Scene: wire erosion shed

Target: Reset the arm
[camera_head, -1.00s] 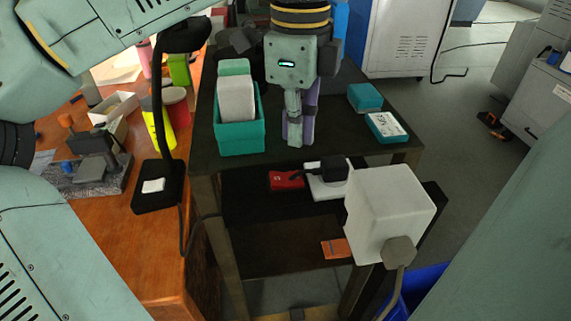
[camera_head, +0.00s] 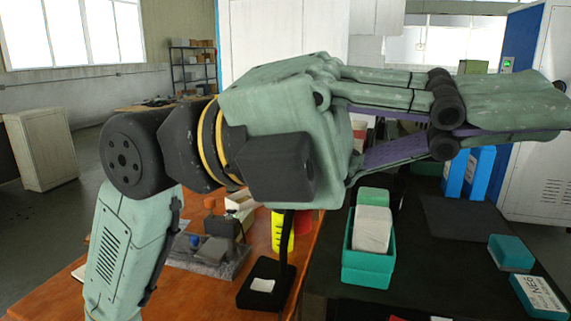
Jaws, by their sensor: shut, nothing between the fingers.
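My arm is raised high and lies across the middle of the head view, with my gripper (camera_head: 548,112) reaching to the right. The gripper is pale green with black knuckle joints and purple inner pads. Its fingers are shut and hold nothing. It hangs in the air above and in front of the dark table (camera_head: 450,270), touching nothing that I can see. The wrist and gripper body hide part of the back of the room and of the tables.
A teal box (camera_head: 366,268) holding a pale block stands on the dark table. Teal boxes (camera_head: 511,252) lie to its right, with blue binders (camera_head: 480,172) behind. The wooden desk (camera_head: 205,293) holds a black lamp base (camera_head: 262,286) and tools. A white cabinet (camera_head: 540,165) stands right.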

